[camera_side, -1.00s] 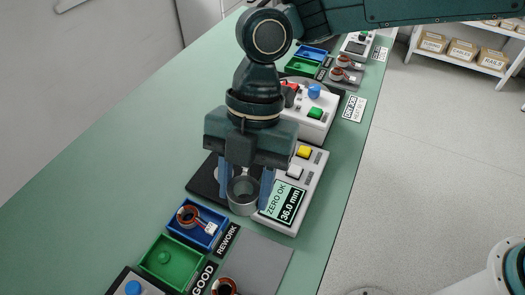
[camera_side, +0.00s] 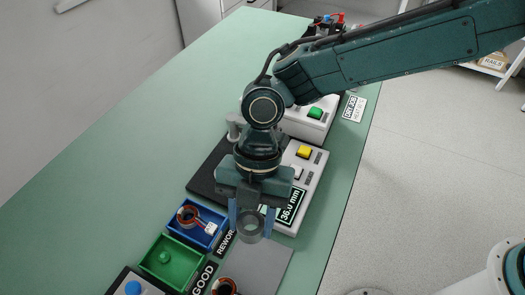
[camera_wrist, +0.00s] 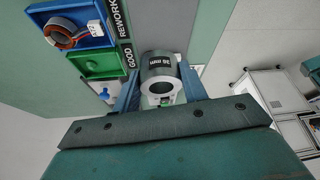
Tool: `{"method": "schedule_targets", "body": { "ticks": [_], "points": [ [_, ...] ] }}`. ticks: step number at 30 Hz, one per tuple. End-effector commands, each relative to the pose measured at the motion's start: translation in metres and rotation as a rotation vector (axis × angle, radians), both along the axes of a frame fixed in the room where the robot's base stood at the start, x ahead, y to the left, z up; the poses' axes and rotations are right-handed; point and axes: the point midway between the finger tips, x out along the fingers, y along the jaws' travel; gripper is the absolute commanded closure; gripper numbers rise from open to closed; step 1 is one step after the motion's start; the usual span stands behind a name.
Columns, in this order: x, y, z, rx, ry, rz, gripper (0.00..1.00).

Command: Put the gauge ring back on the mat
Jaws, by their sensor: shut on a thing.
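The gauge ring (camera_side: 249,238) is a short grey metal cylinder with an open bore. My gripper (camera_side: 250,226) is shut on it, one blue finger on each side. In the wrist view the ring (camera_wrist: 160,72) shows a dark "36 mm" label between the fingers (camera_wrist: 160,86). The grey mat (camera_side: 262,268) lies on the green bench, below and in front of the ring in the side view. The ring appears held above the mat's far edge; the exact height is hard to tell. Part of the mat (camera_wrist: 162,28) shows behind the ring in the wrist view.
A blue REWORK tray (camera_side: 187,236) holds a copper-wound part (camera_side: 189,216). A green GOOD tray (camera_side: 174,262) looks empty. Another copper part (camera_side: 226,287) is at the mat's near-left corner. A white measuring unit (camera_side: 312,180) with a "36.0 mm" display stands behind my gripper.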

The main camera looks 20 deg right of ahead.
Motion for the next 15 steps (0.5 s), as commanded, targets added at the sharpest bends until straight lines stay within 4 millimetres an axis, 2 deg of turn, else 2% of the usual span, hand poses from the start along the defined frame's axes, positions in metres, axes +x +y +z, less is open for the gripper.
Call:
{"method": "schedule_targets", "body": {
  "ticks": [3, 7, 12, 15],
  "points": [
    [-0.001, 0.000, -0.023, -0.001, 0.002, 0.001, 0.95],
    [0.000, 0.000, -0.045, -0.002, 0.001, 0.001, 0.95],
    [0.000, 0.000, -0.062, 0.000, 0.000, 0.001, 0.95],
    [0.000, 0.001, -0.065, 0.001, -0.001, 0.001, 0.95]
  ]
}}
